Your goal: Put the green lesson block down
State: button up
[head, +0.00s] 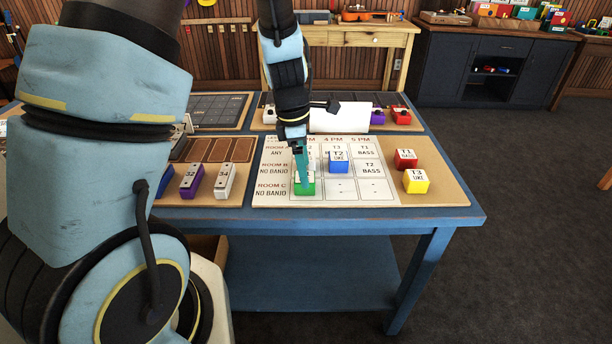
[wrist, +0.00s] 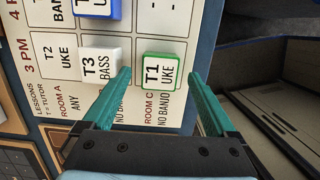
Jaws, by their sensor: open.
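The green lesson block (head: 305,189), labelled T1 UKE, sits on the schedule board (head: 375,189) in the Room C row, under 3 PM. It also shows in the wrist view (wrist: 161,72). My gripper (wrist: 160,77) is open, with one teal finger on each side of the block and a visible gap on both sides. In the head view my gripper (head: 301,163) is just above and behind the block, pointing down. A white block (wrist: 99,67) labelled T3 BASS stands beside it in the Room B row, close to one finger; my gripper mostly hides it in the head view.
A blue T2 UKE block (head: 339,163) sits under 4 PM. A red block (head: 405,159) and a yellow block (head: 416,182) stand at the board's right. Purple (head: 191,181) and white (head: 225,181) numbered blocks stand left. Room C cells right of the green block are clear.

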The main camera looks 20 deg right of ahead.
notch_tip(320, 180, up, 8)
jog(key=a, duration=0.1)
jog(key=shift+w+a+r, duration=0.15)
jog(key=shift+w, duration=0.05)
jog(key=s+a+m+t, duration=0.1)
jog(key=a+m, duration=0.6)
jog(key=a, duration=0.4)
jog(key=s+a+r+m+t+y, duration=0.1)
jog(key=s+a+m, duration=0.1)
jog(key=a+m, duration=0.6)
jog(key=a, duration=0.4)
jog(key=shift+s+r+m+y, duration=0.25)
jog(key=shift+s+m+y, duration=0.05)
